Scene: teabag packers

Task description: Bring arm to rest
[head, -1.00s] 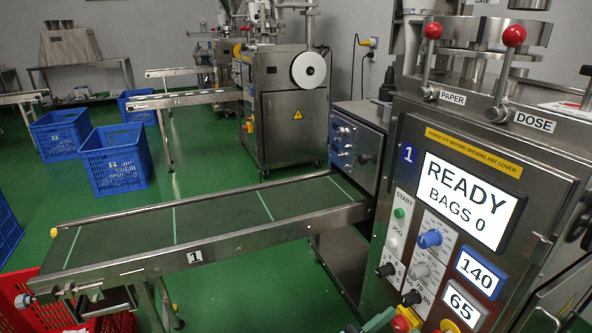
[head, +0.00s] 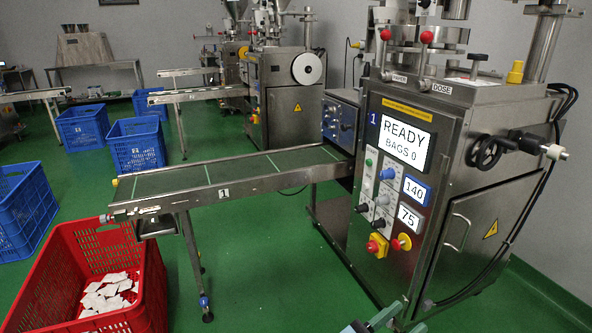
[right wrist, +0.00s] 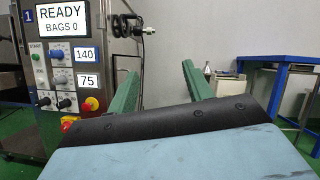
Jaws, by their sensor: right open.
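My right gripper (head: 378,318) shows only in part at the bottom edge of the head view, in front of the packing machine (head: 400,200). In the right wrist view, its two green fingers (right wrist: 160,88) stand wide apart with nothing between them. The machine's control panel is to their left in that view. The screen (head: 406,146) reads READY, BAGS 0, and the small displays read 140 and 75. My left gripper is not in view.
A conveyor (head: 230,178) runs left from the machine. A red crate (head: 155,275) with several white teabags stands below its end. Blue crates (head: 22,210) stand at the left. A blue-topped table (right wrist: 282,68) is at the right in the right wrist view. Green floor lies open between.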

